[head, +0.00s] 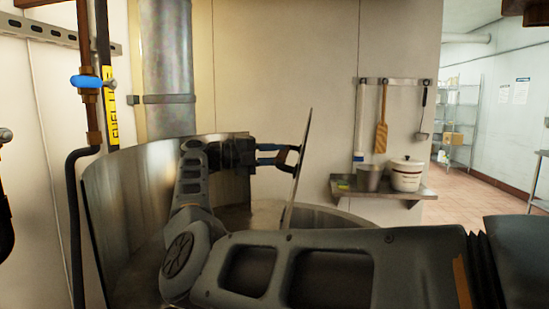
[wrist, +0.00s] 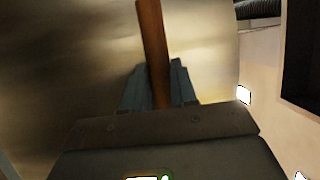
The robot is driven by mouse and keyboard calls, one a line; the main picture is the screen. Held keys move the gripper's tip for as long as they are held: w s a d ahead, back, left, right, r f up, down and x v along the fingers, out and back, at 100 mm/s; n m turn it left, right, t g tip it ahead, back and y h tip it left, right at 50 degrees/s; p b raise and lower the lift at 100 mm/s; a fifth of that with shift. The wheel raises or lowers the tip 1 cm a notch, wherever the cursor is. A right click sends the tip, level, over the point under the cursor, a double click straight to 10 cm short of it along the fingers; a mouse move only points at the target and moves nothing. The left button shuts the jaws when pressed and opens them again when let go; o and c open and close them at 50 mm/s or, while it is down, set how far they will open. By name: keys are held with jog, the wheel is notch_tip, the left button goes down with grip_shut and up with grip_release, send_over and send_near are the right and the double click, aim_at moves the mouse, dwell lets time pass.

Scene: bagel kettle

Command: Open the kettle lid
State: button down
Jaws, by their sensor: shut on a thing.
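The kettle lid (head: 302,150) is a thin metal disc seen nearly edge-on in the head view. It stands raised and steeply tilted above the kettle (head: 325,219), whose metal rim shows behind my arm. In the wrist view the lid (wrist: 70,60) fills the background as a brushed metal surface. My gripper (head: 289,155) reaches the lid from the left. In the wrist view my gripper (wrist: 158,85) is shut on the brown lid handle (wrist: 152,40), which runs between its blue-grey fingers. My arm hides much of the kettle.
A curved metal wall (head: 118,205) stands left of the kettle, with a vertical duct (head: 168,65) behind. A pipe with a blue valve (head: 88,82) is at far left. A wall shelf (head: 383,191) holds a metal pot (head: 369,178) and a white crock (head: 407,176). Open floor lies at the right.

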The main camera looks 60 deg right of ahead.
dwell(0.3)
jog(key=c, duration=0.9)
grip_release()
jog(key=shift+b+v, duration=1.25)
jog(key=shift+v, duration=2.65)
